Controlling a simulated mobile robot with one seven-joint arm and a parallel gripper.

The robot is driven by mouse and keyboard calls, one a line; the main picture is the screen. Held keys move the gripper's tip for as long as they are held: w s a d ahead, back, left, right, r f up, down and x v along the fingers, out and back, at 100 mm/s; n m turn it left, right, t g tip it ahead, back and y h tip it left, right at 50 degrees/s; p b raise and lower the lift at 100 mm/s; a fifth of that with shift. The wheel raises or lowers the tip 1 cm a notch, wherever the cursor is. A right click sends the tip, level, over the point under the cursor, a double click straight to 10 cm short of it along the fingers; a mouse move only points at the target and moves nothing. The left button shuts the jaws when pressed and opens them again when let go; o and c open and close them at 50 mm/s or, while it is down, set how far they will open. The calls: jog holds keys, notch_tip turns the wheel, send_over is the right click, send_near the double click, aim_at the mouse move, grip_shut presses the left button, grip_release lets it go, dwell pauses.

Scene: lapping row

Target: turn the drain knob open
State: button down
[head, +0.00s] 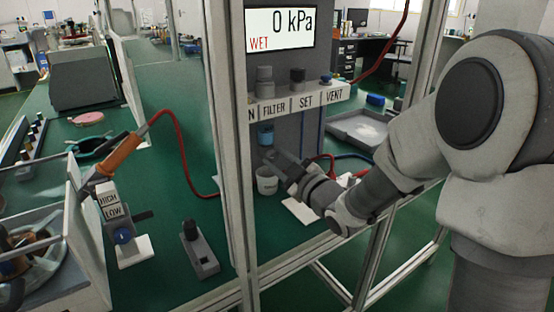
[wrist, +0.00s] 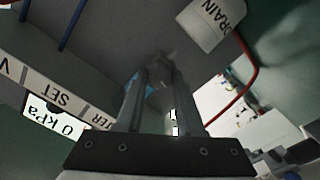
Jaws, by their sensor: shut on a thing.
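My gripper (head: 272,158) is under the blue filter bowl (head: 265,136), which hangs below the FILTER label on the panel. In the wrist view, my gripper (wrist: 160,72) has its fingertips closed on a small grey piece, the drain knob (wrist: 164,62). The knob's turn angle is too dark and blurred to tell. A white cup marked DRAIN (wrist: 212,24) is beside the fingertips in the wrist view. In the head view the cup (head: 267,183) stands below my gripper, apart from the bowl. The display (head: 281,29) reads 0 kPa and WET.
A label strip (head: 305,102) with FILTER, SET and VENT runs above my gripper, with knobs on top. A metal frame post (head: 232,150) stands just left. A grey tray (head: 362,130) lies to the right. Red and blue hoses cross behind my wrist.

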jog(key=c, duration=0.5)
grip_release()
jog(key=shift+s, duration=0.1)
